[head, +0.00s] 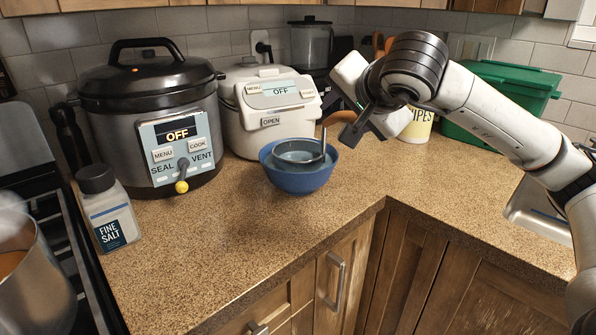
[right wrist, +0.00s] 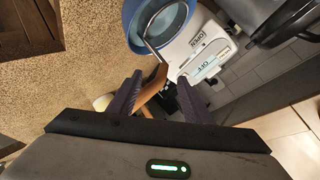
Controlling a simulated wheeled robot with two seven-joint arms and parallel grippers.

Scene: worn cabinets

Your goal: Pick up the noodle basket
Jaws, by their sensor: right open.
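The noodle basket (head: 300,153) is a round metal strainer with a brown handle (head: 338,117). It sits in a blue bowl (head: 299,181) on the counter, with its handle slanting up to the right. My right gripper (head: 346,116) is open at the handle. In the right wrist view, the handle (right wrist: 152,86) lies between the two open fingers (right wrist: 158,82), nearer the left one. I cannot tell whether a finger touches it. The blue bowl also shows in that view (right wrist: 131,12), with part of the basket inside. My left gripper is not in view.
A white cooker (head: 240,135) stands behind the bowl, and a large dark cooker (head: 125,110) is to the left. A salt bottle (head: 107,215), a wipes canister (head: 417,128) and a green bin (head: 500,100) stand around. The counter in front of the bowl is clear.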

